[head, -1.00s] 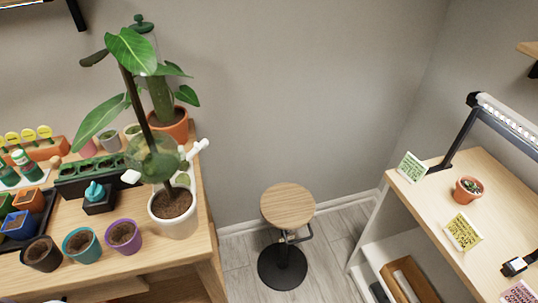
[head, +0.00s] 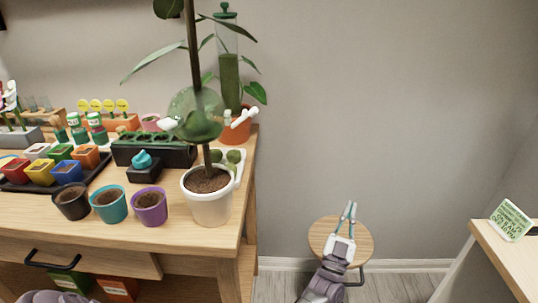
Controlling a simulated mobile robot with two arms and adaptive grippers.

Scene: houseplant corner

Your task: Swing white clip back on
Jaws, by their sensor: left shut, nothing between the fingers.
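A tall plant with a dark stem stands in a white pot (head: 208,205) at the table's right end. A see-through green ball (head: 195,118) sits around its stem. A white clip-like piece (head: 243,118) juts out to the right of the ball, in front of an orange pot behind. A smaller white piece (head: 167,124) shows at the ball's left side. I cannot tell how either piece is fastened. My right gripper is not in view.
A wooden stool (head: 322,232) stands right of the wooden table (head: 150,217). Three small pots, the nearest purple (head: 150,208), stand left of the white pot. Behind are a dark planter (head: 150,152) and a potted plant (head: 237,132). Open space lies above the stool.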

